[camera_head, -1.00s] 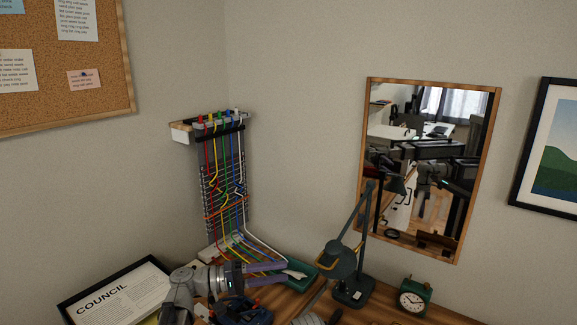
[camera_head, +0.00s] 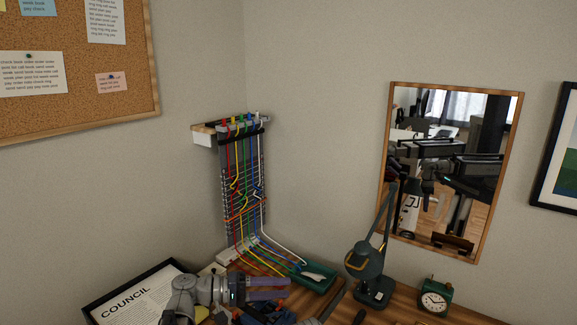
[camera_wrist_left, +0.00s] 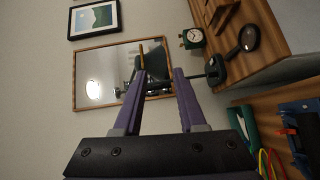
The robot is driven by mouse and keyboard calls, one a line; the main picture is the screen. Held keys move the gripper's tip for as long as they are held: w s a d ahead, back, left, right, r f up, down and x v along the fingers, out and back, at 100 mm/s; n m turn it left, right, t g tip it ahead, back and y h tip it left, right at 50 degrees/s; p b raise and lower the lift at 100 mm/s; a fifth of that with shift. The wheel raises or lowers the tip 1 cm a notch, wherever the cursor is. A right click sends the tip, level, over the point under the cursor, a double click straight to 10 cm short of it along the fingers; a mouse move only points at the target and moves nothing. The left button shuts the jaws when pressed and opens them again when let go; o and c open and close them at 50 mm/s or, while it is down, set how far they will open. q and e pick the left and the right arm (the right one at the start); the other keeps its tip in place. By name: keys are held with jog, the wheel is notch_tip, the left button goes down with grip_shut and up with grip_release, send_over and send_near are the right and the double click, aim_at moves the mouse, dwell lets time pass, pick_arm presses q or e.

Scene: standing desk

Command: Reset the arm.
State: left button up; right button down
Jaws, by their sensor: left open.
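My left arm comes in low in the head view, and its gripper (camera_head: 288,289) points right over the desk. Its two purple fingers are apart, with nothing seen between them. In the left wrist view the open fingers (camera_wrist_left: 158,78) point toward the wall mirror, with the desk lamp (camera_wrist_left: 213,72) beyond and to their right. My right gripper cannot be made out in either view.
A lamp (camera_head: 365,262), a clock (camera_head: 435,297) and a framed COUNCIL sheet (camera_head: 135,296) are on the desk. A mirror (camera_head: 518,150) hangs on the wall.

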pick_arm(q)
jog(key=s+a+f+g+y, duration=0.1)
jog(key=s+a+f+y, duration=0.2)
jog(key=f, duration=0.4)
jog(key=s+f+g+y, duration=0.1)
jog(key=s+f+y, duration=0.2)
jog(key=f+y, duration=0.4)
jog(key=s+a+f+m+y, duration=0.1)
jog(key=s+a+f+y, duration=0.15)
jog(key=a, duration=0.35)
jog(key=s+a+f+y, duration=0.2)
jog(key=a+f+y, duration=0.2)
jog(key=a, duration=0.1)
jog(key=s+d+r+m+y+p, duration=0.1)
jog(key=s+d+m, duration=0.3)
jog(key=d, duration=0.6)
jog(key=shift+s+d+r+g, duration=0.3)
jog(key=shift+s+r+g, duration=0.15)
jog(key=shift+s, duration=0.2)
jog(key=shift+y, duration=0.25)
